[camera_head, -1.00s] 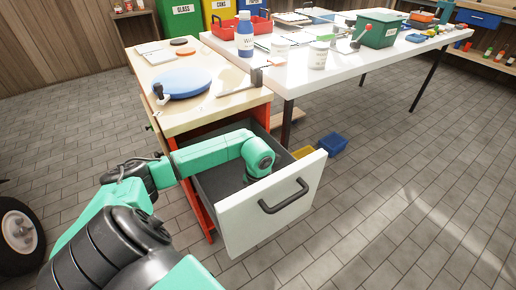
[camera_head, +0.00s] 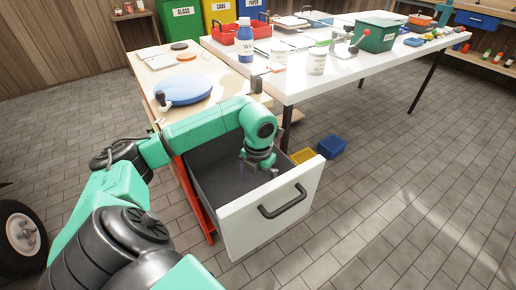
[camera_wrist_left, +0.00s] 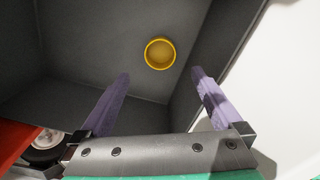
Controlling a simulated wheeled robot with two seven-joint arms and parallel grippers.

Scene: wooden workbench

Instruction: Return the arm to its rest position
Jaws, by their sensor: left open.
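My left arm reaches from the left over the open drawer (camera_head: 285,212) of the workbench. My left gripper (camera_head: 258,172) points down at the top of the drawer, near its front panel. In the left wrist view its two purple fingers (camera_wrist_left: 158,90) are spread apart with nothing between them. A round yellow object (camera_wrist_left: 160,54) lies on the grey drawer floor beyond the fingertips, apart from them. In the head view the yellow object is hidden. My right gripper is not in view.
The wooden workbench top (camera_head: 152,84) holds a blue disc (camera_head: 188,88). A white table (camera_head: 345,70) with a bottle (camera_head: 245,42), a cup (camera_head: 316,62) and a green box (camera_head: 376,34) stands behind. Yellow (camera_head: 302,156) and blue bins (camera_head: 332,145) sit on the floor beyond the drawer.

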